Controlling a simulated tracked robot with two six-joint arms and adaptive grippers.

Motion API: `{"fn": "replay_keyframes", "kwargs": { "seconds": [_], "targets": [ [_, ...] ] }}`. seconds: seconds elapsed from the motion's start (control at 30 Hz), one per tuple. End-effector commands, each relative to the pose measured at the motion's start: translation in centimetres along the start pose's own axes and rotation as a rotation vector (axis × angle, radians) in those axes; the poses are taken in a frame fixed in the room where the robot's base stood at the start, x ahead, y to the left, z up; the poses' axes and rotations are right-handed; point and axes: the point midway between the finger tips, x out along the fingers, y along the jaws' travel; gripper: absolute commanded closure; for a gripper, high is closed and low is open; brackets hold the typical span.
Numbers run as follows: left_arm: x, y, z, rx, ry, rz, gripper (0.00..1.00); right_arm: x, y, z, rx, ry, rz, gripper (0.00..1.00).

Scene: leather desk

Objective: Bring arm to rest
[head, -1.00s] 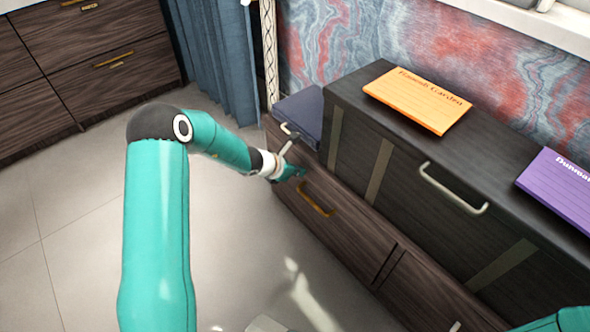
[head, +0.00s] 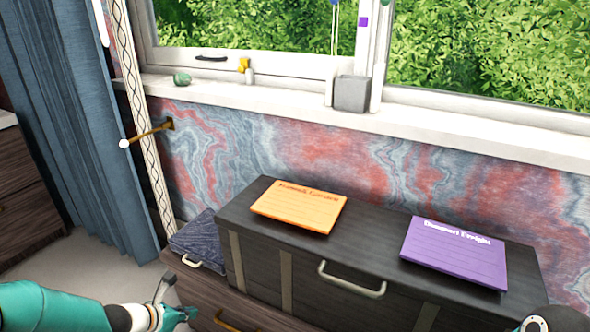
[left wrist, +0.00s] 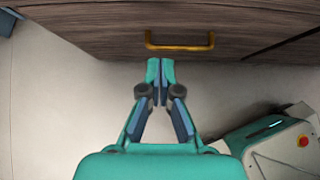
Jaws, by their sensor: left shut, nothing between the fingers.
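My left gripper (head: 184,315) is at the lower left of the head view, in front of the dark wooden drawer unit (head: 200,285). In the left wrist view its fingers (left wrist: 160,72) are together and empty. They point at the drawer front (left wrist: 110,30), just below the brass handle (left wrist: 180,42), and do not hold it. In the head view part of the brass handle (head: 224,322) shows right of the gripper. At the bottom right a dark and white part of my right arm (head: 540,322) shows; its gripper is out of frame.
A dark case (head: 400,285) on the unit carries an orange card (head: 300,207) and a purple card (head: 455,255). A curtain (head: 75,120) hangs at the left. A windowsill (head: 280,108) runs behind. Floor is clear at the left.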

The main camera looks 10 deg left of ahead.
Motion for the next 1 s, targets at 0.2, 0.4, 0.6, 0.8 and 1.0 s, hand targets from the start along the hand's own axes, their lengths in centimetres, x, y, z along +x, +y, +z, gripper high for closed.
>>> {"fn": "replay_keyframes", "kwargs": {
  "seconds": [0.2, 0.4, 0.6, 0.8, 1.0],
  "targets": [
    [4.0, -10.7, -4.1, 0.18, 0.12, -0.245, 1.0, 0.0, 0.0, 0.0, 0.0, 0.0, 0.0, 0.58],
    [3.4, -21.3, -14.1, 0.755, 0.301, -0.577, 1.0, 0.0, 0.0, 0.0, 0.0, 0.0, 0.0, 0.58],
    [1.1, -25.5, -21.0, 1.399, 0.282, -0.825, 1.0, 0.0, 0.0, 0.0, 0.0, 0.0, 0.0, 0.58],
    [0.4, -26.8, -23.0, 1.882, 0.116, -0.916, 1.0, 0.0, 0.0, 0.0, 0.0, 0.0, 0.0, 0.58],
    [1.0, -27.2, -21.9, 2.266, -0.09, -0.856, 1.0, 0.0, 0.0, 0.0, 0.0, 0.0, 0.0, 0.58]
  ]
}}
